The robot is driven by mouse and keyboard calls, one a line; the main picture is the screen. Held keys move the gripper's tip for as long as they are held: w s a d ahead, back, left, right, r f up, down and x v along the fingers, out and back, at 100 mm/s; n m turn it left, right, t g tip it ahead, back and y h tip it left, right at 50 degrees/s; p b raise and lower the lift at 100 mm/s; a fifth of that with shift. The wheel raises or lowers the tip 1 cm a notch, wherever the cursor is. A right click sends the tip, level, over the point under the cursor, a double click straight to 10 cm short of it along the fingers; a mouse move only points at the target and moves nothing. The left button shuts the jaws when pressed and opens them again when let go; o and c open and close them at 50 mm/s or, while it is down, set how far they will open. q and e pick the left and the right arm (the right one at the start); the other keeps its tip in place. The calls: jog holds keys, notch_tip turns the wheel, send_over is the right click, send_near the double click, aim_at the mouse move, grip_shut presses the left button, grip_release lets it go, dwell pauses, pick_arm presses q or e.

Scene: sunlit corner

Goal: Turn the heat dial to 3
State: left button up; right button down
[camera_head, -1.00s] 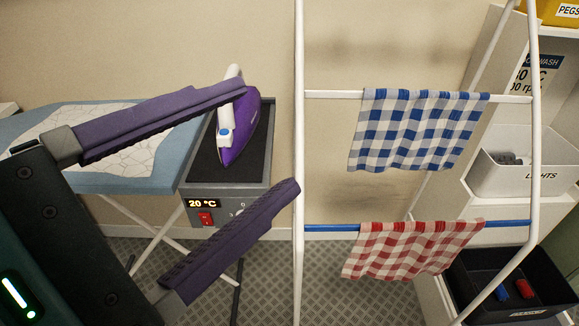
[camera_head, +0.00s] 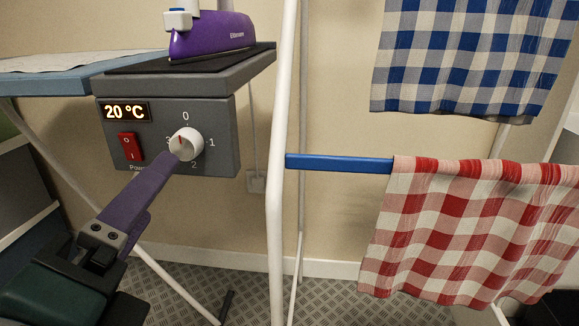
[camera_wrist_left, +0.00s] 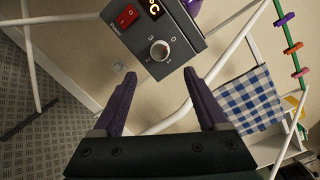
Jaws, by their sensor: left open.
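The heat dial (camera_head: 190,144) is a white round knob on the front of a grey control box (camera_head: 222,150). Numbers ring it: 0 above, 1 right, 2 below, 3 left. Its small red mark points up, slightly left, nearer 0 than 3. My left gripper (camera_head: 173,160) reaches up from the lower left, its purple fingertips overlapping the dial's lower left edge in the head view. In the left wrist view the dial (camera_wrist_left: 159,50) sits beyond and between the spread, empty fingers (camera_wrist_left: 160,82). Contact is not visible. My right gripper is not in view.
A red power switch (camera_head: 130,146) and a 20 °C display (camera_head: 125,112) are left of the dial. A purple iron (camera_head: 212,37) stands above on the box. A white rack post (camera_head: 277,180) stands close right, with blue (camera_head: 465,60) and red checked cloths (camera_head: 470,235).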

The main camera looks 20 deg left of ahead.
aim_at(184, 149)
pick_arm(q)
jog(key=p+x, duration=0.1)
jog(key=x, duration=0.8)
jog(key=shift+w+a, duration=0.2)
jog(key=shift+w, duration=0.05)
jog(key=shift+c, duration=0.4)
grip_shut()
